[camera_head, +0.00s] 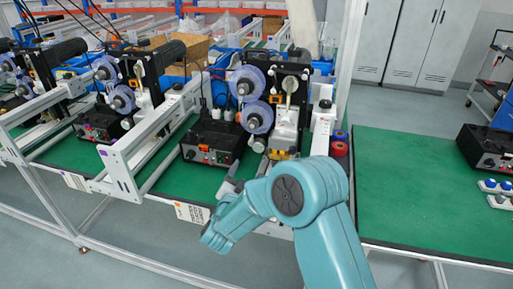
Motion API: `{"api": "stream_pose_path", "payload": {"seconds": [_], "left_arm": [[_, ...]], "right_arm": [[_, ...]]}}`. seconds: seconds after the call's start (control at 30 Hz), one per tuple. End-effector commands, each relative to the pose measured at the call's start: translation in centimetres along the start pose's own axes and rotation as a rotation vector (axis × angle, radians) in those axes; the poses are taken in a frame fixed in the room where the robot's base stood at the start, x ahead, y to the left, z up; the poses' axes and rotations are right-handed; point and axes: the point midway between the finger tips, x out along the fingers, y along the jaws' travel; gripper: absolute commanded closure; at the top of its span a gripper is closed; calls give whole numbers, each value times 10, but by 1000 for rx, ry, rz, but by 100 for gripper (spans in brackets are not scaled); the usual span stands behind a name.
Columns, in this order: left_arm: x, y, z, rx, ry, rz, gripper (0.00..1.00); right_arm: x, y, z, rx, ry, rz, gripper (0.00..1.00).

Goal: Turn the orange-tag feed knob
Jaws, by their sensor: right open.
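A black control box (214,142) stands on the green bench left of centre, its front face towards me. The knobs are too small to tell apart. My right arm is teal and reaches in from the bottom. My right gripper (231,186) is grey, open and empty, just in front of and below the box's right side. It looks apart from the knobs, though the teal wrist partly hides it. My left gripper is out of view.
A coder machine with blue-rimmed reels (250,84) stands behind the box. A white rail frame (130,160) is to the left, with a similar machine beyond it. Red and blue rolls (340,142) sit to the right. The green bench (400,190) at right is mostly clear.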

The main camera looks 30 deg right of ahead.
Motion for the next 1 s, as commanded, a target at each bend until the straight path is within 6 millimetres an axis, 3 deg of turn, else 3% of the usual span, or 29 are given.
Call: {"api": "stream_pose_path", "payload": {"seconds": [0.2,0.4,0.6,0.9,1.0], "left_arm": [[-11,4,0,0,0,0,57],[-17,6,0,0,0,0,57],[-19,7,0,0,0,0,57],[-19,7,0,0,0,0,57],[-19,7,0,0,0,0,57]], "right_arm": [[55,0,-2,0,3,4,30],[92,0,-2,0,2,2,30],[110,0,-1,0,1,0,30],[112,0,0,0,0,-1,30],[112,0,0,0,0,-1,62]]}}
